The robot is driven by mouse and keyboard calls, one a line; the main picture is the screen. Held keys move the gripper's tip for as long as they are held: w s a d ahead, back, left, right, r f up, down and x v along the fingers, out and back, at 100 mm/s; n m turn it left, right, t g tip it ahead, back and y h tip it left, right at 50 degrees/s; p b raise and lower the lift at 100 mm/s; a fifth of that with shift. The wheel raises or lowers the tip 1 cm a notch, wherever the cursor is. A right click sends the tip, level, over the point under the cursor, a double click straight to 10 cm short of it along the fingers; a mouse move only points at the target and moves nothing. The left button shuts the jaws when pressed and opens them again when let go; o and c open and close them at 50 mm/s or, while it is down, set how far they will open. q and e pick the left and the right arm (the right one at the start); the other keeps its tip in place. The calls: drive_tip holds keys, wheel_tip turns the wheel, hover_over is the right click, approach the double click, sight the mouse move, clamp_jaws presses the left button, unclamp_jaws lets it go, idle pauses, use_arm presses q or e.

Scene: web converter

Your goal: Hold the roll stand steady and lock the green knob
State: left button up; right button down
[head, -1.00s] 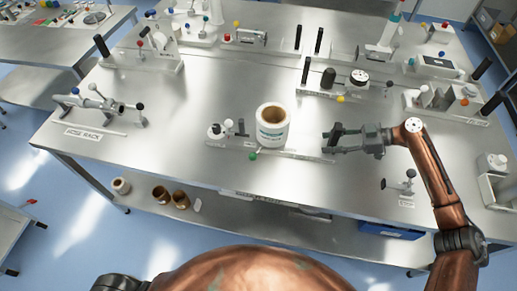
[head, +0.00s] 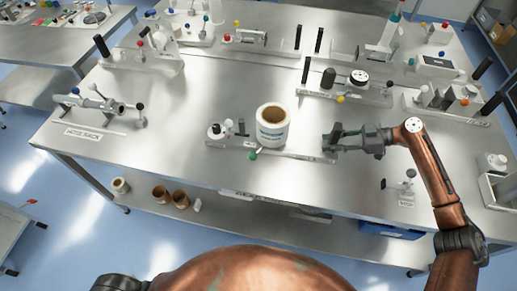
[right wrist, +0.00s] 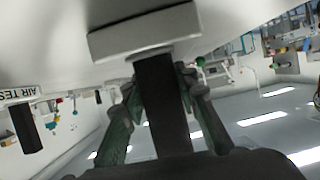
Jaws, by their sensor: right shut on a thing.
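The roll stand (head: 292,155) is a long, low metal base on the bench with a white roll with a brown core (head: 272,126) standing on it. The green knob (head: 252,156) is at the front edge of the stand, left of and below the roll. My right gripper (head: 336,140) is at the right end of the stand, shut on its black handle. In the right wrist view the black handle (right wrist: 160,95) stands between the two green-grey fingers. The left gripper is not in view.
Other fixtures stand around: the hose rack (head: 90,103) at left, a unit with a yellow knob (head: 341,99) behind, and a small one (head: 405,187) at front right. Bare bench lies left of the stand. Brown cores (head: 181,200) lie on the lower shelf.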

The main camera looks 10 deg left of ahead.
drive_tip(key=shift+a+r, duration=0.1)
drive_tip(key=shift+r, duration=0.15)
drive_tip(key=shift+w, duration=0.1)
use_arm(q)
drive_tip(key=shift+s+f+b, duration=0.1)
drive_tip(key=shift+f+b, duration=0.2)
use_arm(e)
drive_tip(key=shift+f, duration=0.45)
drive_tip(key=shift+s+f, duration=0.15)
drive_tip(key=shift+s, duration=0.05)
